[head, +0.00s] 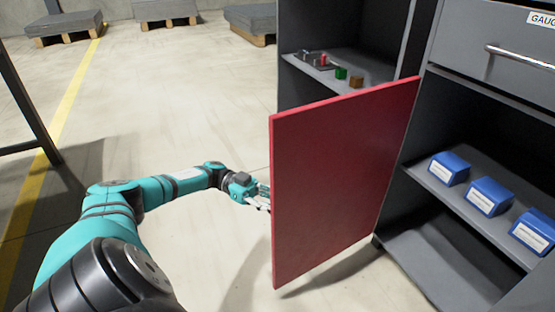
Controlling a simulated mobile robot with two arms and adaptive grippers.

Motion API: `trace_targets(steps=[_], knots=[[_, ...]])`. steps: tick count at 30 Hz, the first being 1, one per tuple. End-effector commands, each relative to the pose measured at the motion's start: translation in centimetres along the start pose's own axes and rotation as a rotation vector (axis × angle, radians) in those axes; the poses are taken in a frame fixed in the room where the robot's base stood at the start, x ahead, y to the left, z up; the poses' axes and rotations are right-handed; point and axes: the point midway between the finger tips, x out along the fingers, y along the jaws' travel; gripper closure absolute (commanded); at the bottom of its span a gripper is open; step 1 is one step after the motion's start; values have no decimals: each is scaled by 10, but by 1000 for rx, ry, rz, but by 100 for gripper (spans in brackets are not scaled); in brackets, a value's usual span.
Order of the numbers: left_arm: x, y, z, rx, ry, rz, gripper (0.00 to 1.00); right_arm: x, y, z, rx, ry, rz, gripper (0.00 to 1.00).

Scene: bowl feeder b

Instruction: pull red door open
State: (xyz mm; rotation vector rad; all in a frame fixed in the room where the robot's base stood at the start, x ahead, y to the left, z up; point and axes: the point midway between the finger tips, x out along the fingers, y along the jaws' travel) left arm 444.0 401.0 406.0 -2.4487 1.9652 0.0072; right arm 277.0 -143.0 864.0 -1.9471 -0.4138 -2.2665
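The red door (335,185) stands swung out from the grey cabinet, hinged on its right side next to the drawer column. Behind it the cabinet's inside shows above the door's top edge. My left gripper (264,198) is at the door's free left edge, partly hidden behind the door. Its visible fingers reach toward the door's far side; I cannot tell whether they touch it or how far they are apart. No handle shows on the door face. My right gripper is not in view.
A shelf (375,71) behind the door holds small parts, including a green block (341,73) and a brown block (356,82). Blue boxes (489,197) stand on the right shelf under a drawer (490,45).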

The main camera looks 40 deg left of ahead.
Motion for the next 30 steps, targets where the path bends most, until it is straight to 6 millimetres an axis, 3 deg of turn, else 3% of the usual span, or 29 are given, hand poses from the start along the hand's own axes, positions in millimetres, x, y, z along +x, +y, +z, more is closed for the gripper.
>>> trace_targets(steps=[1,6,17,30], knots=[[0,1,1,-3,-2,0,88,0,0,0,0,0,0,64],[0,0,0,0,0,-2,66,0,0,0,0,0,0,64],[-6,-2,-1,2,2,-7,66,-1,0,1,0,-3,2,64],[-68,-1,0,2,1,-6,66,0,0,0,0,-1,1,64]])
